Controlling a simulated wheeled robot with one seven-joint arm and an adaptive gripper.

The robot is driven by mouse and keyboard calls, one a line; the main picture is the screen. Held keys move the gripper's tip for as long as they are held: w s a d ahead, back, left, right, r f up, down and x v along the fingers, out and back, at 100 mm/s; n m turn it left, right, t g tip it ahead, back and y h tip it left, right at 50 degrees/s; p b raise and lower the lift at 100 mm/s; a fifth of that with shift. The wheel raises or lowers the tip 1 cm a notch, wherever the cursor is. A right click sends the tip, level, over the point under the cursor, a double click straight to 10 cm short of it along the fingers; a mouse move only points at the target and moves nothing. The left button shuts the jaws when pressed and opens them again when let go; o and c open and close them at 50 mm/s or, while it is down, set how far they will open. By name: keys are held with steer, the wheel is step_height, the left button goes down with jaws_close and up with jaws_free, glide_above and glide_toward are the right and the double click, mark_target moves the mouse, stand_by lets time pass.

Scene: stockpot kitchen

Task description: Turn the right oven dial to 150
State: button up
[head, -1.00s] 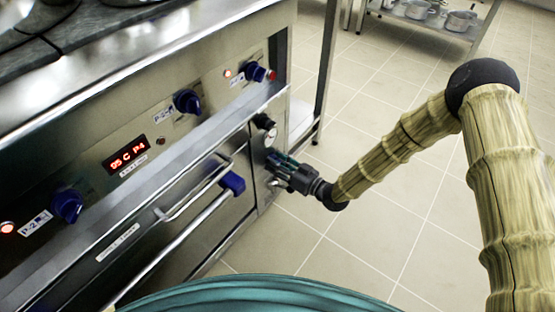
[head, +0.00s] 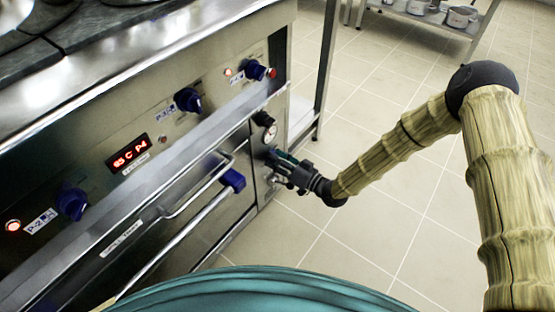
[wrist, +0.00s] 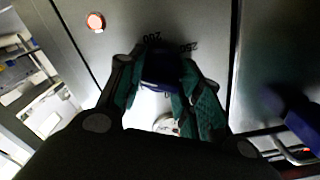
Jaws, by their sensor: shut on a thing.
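The right oven dial (wrist: 162,66) is dark blue in the wrist view, set on a steel panel with printed marks including 200 and 250 around it. My gripper (wrist: 162,80) is shut on it, with green-padded fingers on either side. The fingers cover part of the dial and scale, so I cannot read its setting. In the head view my gripper (head: 276,160) is at the right end of the oven front, and the dial is hidden there.
Blue knobs (head: 187,100) and a red display (head: 128,153) are on the upper panel. A long oven handle (head: 180,240) with a blue end bracket (head: 232,181) sticks out left of my gripper. A round gauge (head: 270,134) is just above it. Tiled floor (head: 390,190) to the right is clear.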

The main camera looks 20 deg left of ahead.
steer(key=o, duration=1)
steer(key=v, duration=1.2)
